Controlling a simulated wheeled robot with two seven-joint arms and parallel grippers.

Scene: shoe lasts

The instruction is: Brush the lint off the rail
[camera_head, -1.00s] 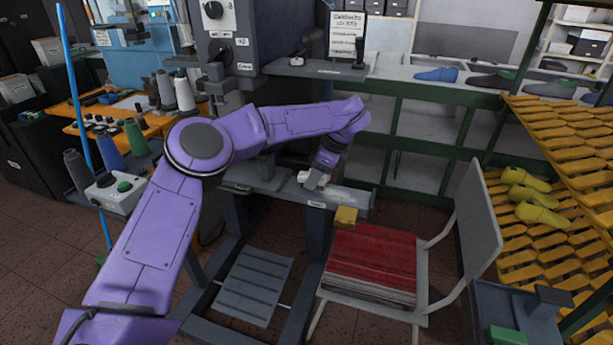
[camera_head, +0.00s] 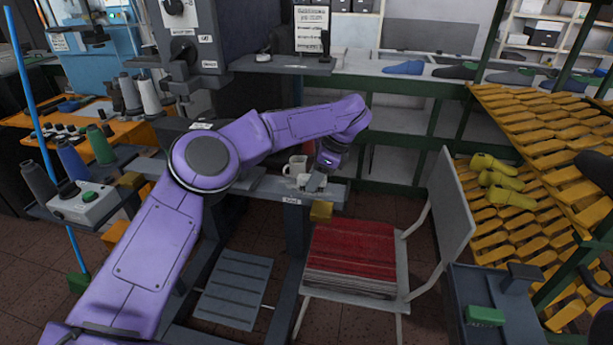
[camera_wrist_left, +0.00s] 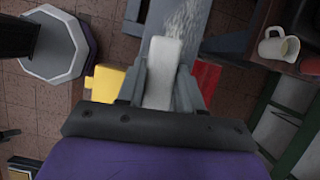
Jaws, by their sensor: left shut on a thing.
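My left gripper (camera_head: 314,182) is over the right end of the grey rail (camera_head: 255,187). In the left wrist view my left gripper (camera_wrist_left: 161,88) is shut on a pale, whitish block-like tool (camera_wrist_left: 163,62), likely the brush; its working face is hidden. Pale lint (camera_wrist_left: 184,24) lies on the rail (camera_wrist_left: 219,22) just beyond the tool's tip. I cannot tell whether the tool touches the rail. My right gripper is not in view.
A cream mug (camera_head: 295,166) stands close behind the gripper; it also shows in the left wrist view (camera_wrist_left: 275,48). A yellow block (camera_head: 321,211) is at the rail's front. A chair with a red striped stack (camera_head: 352,250) stands below. Yellow racks (camera_head: 530,150) fill the right.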

